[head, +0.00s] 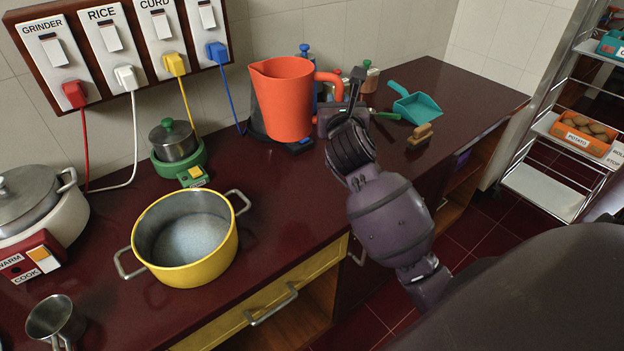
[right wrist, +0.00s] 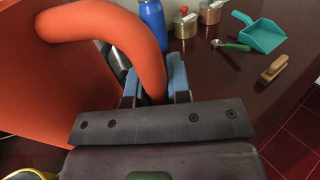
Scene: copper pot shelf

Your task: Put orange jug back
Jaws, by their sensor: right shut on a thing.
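The orange jug (head: 285,98) stands upright at the back of the dark red counter, its spout to the left and its handle to the right. In the right wrist view the jug (right wrist: 45,90) fills the left side, and its handle arches down between the jaws. My right gripper (head: 345,100) is shut on the handle; in the right wrist view its blue-padded fingers (right wrist: 157,85) lie on both sides of it. A dark object with a blue part (head: 300,146) is partly hidden behind and below the jug. I cannot tell whether the jug touches it. My left gripper is not in view.
A yellow pot (head: 185,240), a small steel pot on a green base (head: 178,150) and a white cooker (head: 40,205) stand left. Right are a teal dustpan (head: 415,105) and a wooden brush (head: 420,135). Bare counter lies between the yellow pot and the jug.

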